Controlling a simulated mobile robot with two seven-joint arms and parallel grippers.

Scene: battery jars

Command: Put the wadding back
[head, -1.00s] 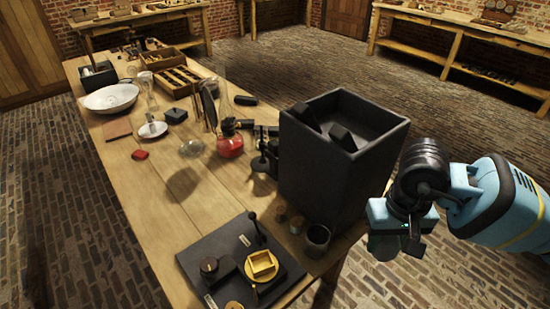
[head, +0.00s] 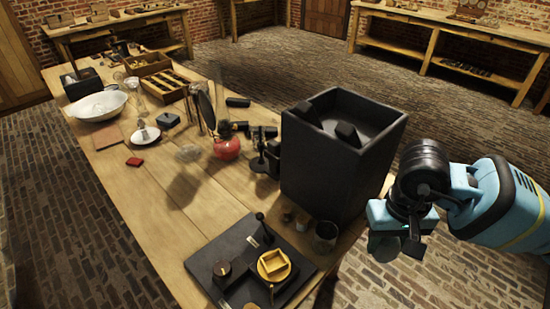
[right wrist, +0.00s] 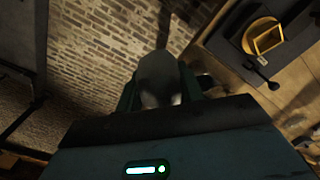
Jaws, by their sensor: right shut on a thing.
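I cannot make out the wadding for certain elsewhere. My left gripper is out of view.
The tall open black box (head: 320,175) stands on the table's right edge, with a glass jar (head: 326,237) before it. A red flask (head: 227,148) and glassware stand farther back. Wood is bare at front left.

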